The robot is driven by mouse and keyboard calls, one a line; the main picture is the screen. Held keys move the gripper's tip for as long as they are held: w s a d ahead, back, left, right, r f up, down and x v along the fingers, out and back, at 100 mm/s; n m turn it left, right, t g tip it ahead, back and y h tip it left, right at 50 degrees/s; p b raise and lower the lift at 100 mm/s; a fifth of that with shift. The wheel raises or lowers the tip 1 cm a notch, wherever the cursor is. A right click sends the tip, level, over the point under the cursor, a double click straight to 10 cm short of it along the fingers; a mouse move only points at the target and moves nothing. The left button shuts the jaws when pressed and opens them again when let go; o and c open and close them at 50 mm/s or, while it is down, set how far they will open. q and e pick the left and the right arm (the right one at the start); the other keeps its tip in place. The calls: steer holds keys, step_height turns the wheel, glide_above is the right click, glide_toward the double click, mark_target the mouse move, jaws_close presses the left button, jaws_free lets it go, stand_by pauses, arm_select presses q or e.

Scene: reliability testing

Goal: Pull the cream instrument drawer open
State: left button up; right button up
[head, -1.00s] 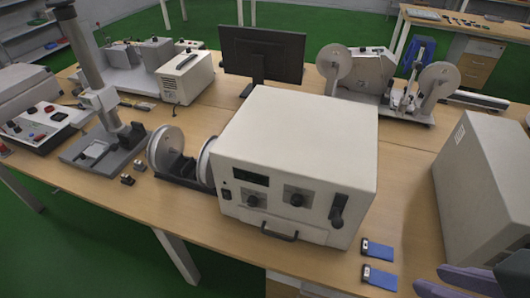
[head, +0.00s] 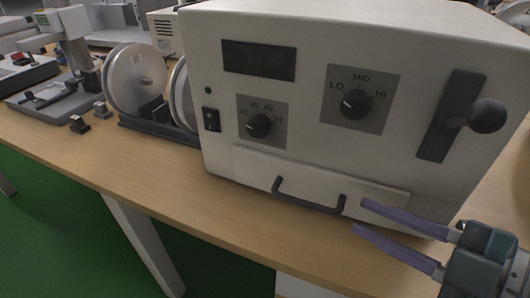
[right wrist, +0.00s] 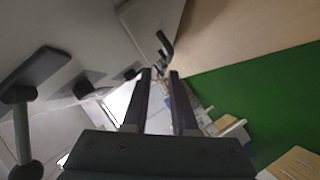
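The cream instrument (head: 225,110) fills the middle of the head view. Its drawer (head: 250,167) is the low panel at the bottom of the front face, and it looks shut, flush with the face. A dark bar handle (head: 310,206) sticks out from the drawer front. My right gripper (head: 361,216) is open and empty, its purple fingers pointing left, just right of the handle and apart from it. In the right wrist view the handle (right wrist: 165,43) is beyond the open fingertips (right wrist: 160,73). My left gripper is not in view.
Above the drawer are knobs (head: 353,104), a rocker switch (head: 211,119) and a lever with a round dark knob (head: 487,116), which stands out above my right gripper. Reels (head: 135,80) stand to the left. The table (head: 165,190) is clear in front of the drawer.

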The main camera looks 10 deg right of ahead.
mark_target(317, 208)
step_height(317, 208, down, 2)
steer(key=shift+w+d+f+n+y+b, duration=0.1)
steer(key=shift+f+n+y+b, duration=0.1)
steer(key=shift+n+y+b, duration=0.55)
steer(key=shift+n, duration=0.25)
steer(key=b+x, duration=0.1)
steer(key=x, duration=0.8)
steer(key=shift+w+a, duration=0.2)
steer(key=shift+a, duration=0.25)
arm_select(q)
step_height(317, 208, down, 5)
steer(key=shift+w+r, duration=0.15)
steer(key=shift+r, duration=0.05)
arm_select(e)
jaws_close()
